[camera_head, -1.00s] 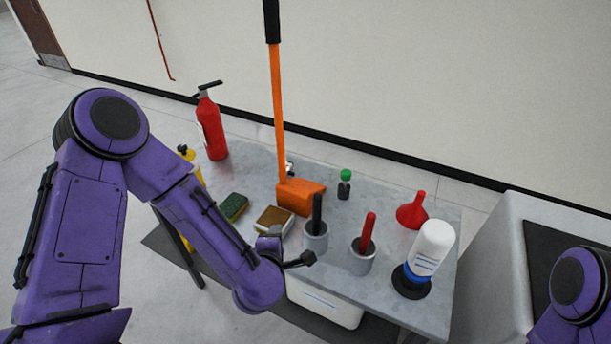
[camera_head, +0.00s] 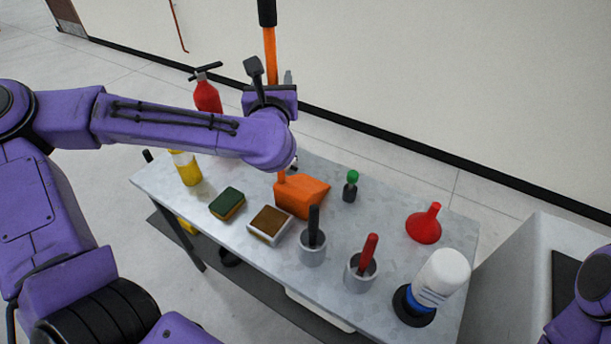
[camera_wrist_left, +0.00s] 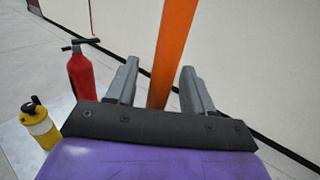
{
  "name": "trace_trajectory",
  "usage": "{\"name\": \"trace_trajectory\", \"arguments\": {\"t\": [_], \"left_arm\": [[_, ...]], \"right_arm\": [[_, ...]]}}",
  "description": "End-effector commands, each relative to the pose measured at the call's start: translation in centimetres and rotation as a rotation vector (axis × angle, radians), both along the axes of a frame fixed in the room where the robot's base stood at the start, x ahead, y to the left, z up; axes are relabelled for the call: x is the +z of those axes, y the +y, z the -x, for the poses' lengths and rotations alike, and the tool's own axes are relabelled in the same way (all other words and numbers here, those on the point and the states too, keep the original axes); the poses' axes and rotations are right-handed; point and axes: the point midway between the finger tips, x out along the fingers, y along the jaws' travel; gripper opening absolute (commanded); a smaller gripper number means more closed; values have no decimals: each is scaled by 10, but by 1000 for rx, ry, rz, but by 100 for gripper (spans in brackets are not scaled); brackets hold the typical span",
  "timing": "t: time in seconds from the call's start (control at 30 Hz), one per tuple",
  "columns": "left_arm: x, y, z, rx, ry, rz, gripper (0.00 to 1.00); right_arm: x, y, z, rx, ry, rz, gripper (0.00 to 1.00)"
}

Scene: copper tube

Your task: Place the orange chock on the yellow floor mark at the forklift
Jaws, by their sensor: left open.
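The orange chock (camera_head: 301,197) sits on the grey table. Its tall orange handle with a black grip (camera_head: 267,13) rises from it, and its middle is hidden behind my left wrist in the head view. My left gripper (camera_head: 270,76) is open at the handle. In the left wrist view the orange handle (camera_wrist_left: 172,50) stands between the two open fingers (camera_wrist_left: 158,85), with a gap on each side. The yellow floor mark and the forklift are not in view. My right gripper is out of view; only part of my right arm shows at the right edge.
On the table (camera_head: 395,218) stand a red extinguisher (camera_head: 207,97), a yellow bottle (camera_head: 187,168), a sponge (camera_head: 227,203), a brown-topped box (camera_head: 269,223), two grey cups (camera_head: 313,254), a green-capped bottle (camera_head: 351,186), a red funnel (camera_head: 425,225) and a white bottle (camera_head: 442,275). A white cabinet (camera_head: 510,270) stands right.

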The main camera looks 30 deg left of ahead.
Motion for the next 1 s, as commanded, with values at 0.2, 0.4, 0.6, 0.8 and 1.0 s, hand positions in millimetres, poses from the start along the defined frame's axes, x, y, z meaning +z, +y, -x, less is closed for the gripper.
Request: {"name": "trace_trajectory", "arguments": {"t": [0.2, 0.4, 0.6, 0.8, 1.0], "left_arm": [[0, 8, -4, 2, 0, -1, 52], [0, 6, -4, 0, 0, -1, 7], [1, 6, -4, 0, 0, -1, 0], [1, 7, -4, 1, 0, -1, 0], [0, 7, -3, 2, 1, -2, 0]], "right_arm": [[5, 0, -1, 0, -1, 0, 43], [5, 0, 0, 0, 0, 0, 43], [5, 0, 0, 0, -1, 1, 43], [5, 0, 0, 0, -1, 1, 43], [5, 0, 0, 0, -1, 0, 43]]}}
